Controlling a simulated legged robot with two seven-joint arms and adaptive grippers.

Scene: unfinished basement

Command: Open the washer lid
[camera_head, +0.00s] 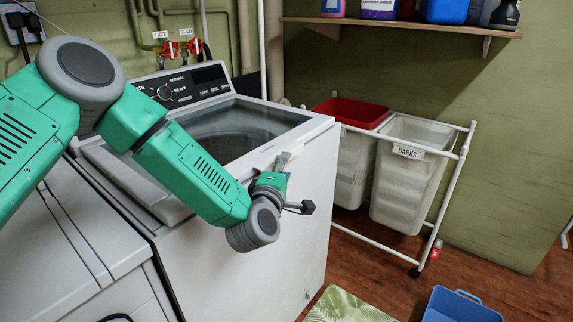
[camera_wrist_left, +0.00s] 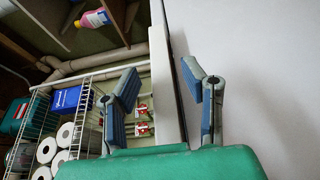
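The white washer (camera_head: 270,225) stands left of centre in the head view. Its lid (camera_head: 235,130), with a dark glass pane and a white rim, looks closed. My left gripper (camera_head: 284,158) is at the near right of the lid rim, partly hidden by its own wrist. In the left wrist view its two blue-grey fingers (camera_wrist_left: 165,88) are spread apart. A white edge strip (camera_wrist_left: 163,85) runs between them, beside a broad white surface (camera_wrist_left: 255,75). I cannot tell whether a finger touches it. My right gripper is not in view.
A control panel (camera_head: 185,85) rises behind the lid. A second white appliance (camera_head: 60,245) stands at the left. Laundry bins (camera_head: 405,185) in a white frame stand right of the washer. A blue basket (camera_head: 460,305) and green mat (camera_head: 345,305) lie on the floor.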

